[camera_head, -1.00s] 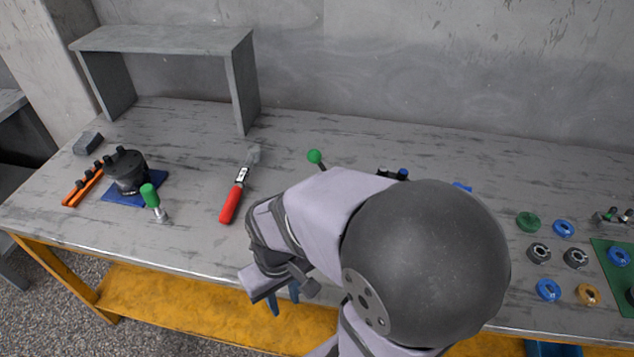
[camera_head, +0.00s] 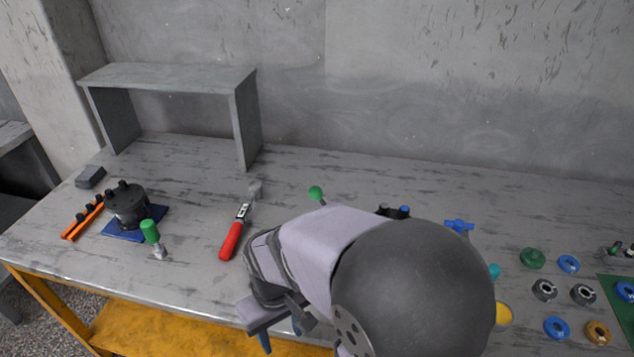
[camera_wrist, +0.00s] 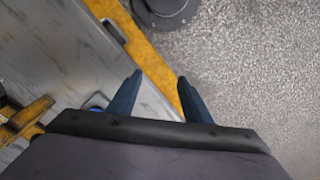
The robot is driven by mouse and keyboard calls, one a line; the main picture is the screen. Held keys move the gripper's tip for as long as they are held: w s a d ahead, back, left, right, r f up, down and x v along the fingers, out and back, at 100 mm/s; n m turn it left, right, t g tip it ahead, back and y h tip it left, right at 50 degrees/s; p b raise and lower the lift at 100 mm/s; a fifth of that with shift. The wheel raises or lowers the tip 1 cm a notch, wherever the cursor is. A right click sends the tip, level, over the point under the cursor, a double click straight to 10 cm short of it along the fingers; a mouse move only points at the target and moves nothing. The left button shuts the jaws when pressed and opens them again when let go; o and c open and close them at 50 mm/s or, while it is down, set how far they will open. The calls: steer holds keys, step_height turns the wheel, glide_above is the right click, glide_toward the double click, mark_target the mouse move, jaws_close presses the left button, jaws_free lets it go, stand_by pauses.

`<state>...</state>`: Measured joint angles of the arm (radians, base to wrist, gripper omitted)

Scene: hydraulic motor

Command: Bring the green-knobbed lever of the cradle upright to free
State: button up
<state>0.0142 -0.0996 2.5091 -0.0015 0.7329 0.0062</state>
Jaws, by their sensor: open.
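The green-knobbed lever (camera_head: 316,193) shows in the head view as a green ball on a short dark stem, leaning up and to the left. The cradle below it is hidden behind my arm. My gripper (camera_wrist: 158,78) is open and empty in the wrist view, its two blue fingers apart over the yellow table edge and the floor. In the head view its fingertips show at the table's front edge, nearer the camera than the lever and apart from it.
A red-handled tool (camera_head: 232,240) lies left of my arm. A black motor housing (camera_head: 128,205) on a blue pad and a green-handled tool (camera_head: 150,232) are further left. A grey shelf (camera_head: 170,77) stands at the back. Several rings (camera_head: 569,264) lie at right.

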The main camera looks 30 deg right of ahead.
steer(key=w+d+r+m+p, duration=0.2)
steer(key=w+d+r+p, duration=0.15)
steer(key=w+r, duration=0.35)
step_height(320, 180, up, 7)
steer(key=m+p, duration=0.7)
steer(key=p, duration=0.9)
glide_above(315, 187)
steer(key=shift+s+a+f, duration=0.1)
steer(key=shift+a+f, duration=0.1)
steer(key=shift+a, duration=0.2)
steer(key=shift+d+f+p, duration=0.1)
steer(key=shift+d+p, duration=0.2)
steer(key=shift+d, duration=0.2)
steer(key=shift+f, duration=0.15)
steer(key=shift+f+b, duration=2.9)
steer(key=shift+f, duration=1.45)
